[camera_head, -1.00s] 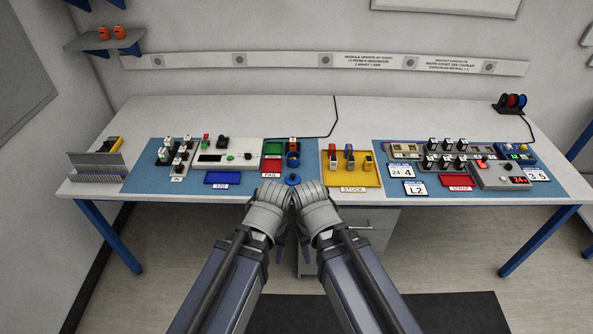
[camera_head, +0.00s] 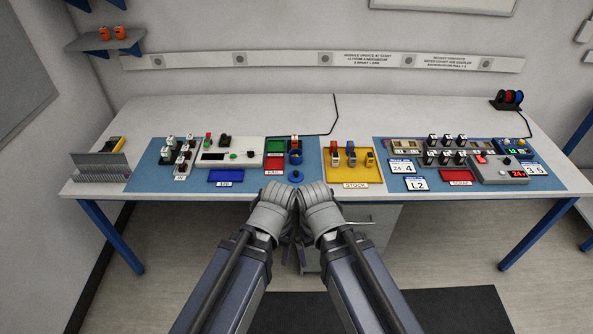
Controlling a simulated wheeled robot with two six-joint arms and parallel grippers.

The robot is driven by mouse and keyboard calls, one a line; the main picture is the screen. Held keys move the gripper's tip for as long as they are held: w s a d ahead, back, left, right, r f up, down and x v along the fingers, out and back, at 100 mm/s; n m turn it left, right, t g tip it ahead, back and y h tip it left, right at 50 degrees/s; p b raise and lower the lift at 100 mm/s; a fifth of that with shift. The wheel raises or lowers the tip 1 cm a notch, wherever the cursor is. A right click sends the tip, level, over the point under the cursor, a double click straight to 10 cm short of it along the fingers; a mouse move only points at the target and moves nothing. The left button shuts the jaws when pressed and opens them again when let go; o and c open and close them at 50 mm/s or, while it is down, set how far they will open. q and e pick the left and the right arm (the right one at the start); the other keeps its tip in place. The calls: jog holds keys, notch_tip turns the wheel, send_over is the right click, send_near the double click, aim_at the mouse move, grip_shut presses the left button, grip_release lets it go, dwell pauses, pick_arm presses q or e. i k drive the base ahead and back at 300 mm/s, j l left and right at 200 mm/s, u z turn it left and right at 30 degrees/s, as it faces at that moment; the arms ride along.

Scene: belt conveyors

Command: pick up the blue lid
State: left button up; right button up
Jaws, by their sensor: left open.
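The blue lid (camera_head: 296,177) is a small round disc with a knob on top. It lies on the blue mat near the table's front edge, in front of a small round blue container (camera_head: 295,157). My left gripper (camera_head: 287,246) and my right gripper (camera_head: 302,248) hang side by side in front of the table, below the lid in the picture. Both are apart from the lid. The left gripper is open and empty. The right gripper's fingers are mostly hidden behind its wrist, so its opening cannot be told.
A red FAIL tray (camera_head: 274,164) and a green tray (camera_head: 275,147) sit left of the container. A yellow STOCK tray (camera_head: 367,175) with upright modules stands to the right. A blue tray (camera_head: 226,176) lies at left.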

aim_at(295, 176)
jog(key=i+u, duration=0.25)
jog(key=i, duration=0.25)
jog(key=i+l+u, duration=0.3)
jog(key=i, duration=0.2)
